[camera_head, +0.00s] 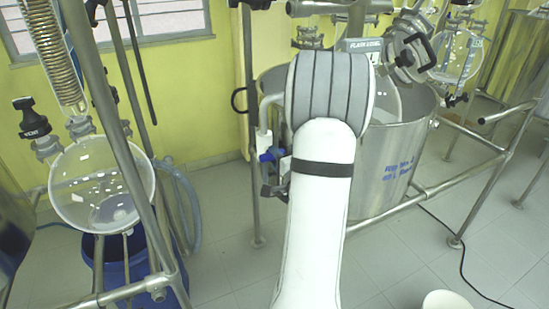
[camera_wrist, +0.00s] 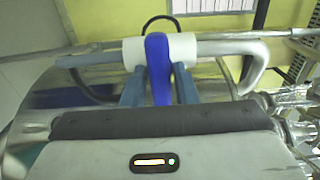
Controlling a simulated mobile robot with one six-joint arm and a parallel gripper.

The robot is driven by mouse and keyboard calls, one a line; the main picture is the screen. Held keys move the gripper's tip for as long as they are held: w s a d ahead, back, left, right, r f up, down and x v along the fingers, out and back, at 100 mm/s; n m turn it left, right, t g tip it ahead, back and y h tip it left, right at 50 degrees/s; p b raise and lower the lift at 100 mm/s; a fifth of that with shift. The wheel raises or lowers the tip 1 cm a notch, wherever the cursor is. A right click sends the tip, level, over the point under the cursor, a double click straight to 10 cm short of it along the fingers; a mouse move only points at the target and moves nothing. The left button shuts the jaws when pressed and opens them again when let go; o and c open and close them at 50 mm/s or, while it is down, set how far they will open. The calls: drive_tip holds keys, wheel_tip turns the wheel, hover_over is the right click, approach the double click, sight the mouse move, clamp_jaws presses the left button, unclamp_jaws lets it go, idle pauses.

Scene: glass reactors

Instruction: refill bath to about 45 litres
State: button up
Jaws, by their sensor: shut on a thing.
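The bath is a round steel tub (camera_head: 390,165) with blue lettering on its side, behind my arm in the head view. My arm and a glass vessel hide most of its inside, so I cannot tell the water level. A pipe (camera_head: 266,105) comes down at its left side, with a blue valve lever (camera_head: 268,156) low on it. In the wrist view, the blue lever (camera_wrist: 157,60) stands out from a white valve body (camera_wrist: 184,46) on a metal pipe (camera_wrist: 225,47). My gripper (camera_wrist: 158,78) is shut on the lever, one finger on each side.
A steel-tube frame (camera_head: 455,188) surrounds the tub. Glassware with a round flask (camera_head: 103,185) stands at the left above a blue bin (camera_head: 125,262). A black cable (camera_head: 468,268) lies on the tiled floor at the right, near a white container (camera_head: 446,300).

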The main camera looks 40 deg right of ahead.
idle(0.4)
drive_tip(key=o, duration=0.8)
drive_tip(key=shift+o, duration=0.2)
drive_tip(key=b+v, duration=0.6)
drive_tip(key=v, duration=0.1)
drive_tip(key=shift+s+b, duration=0.4)
drive_tip(key=shift+a, duration=0.1)
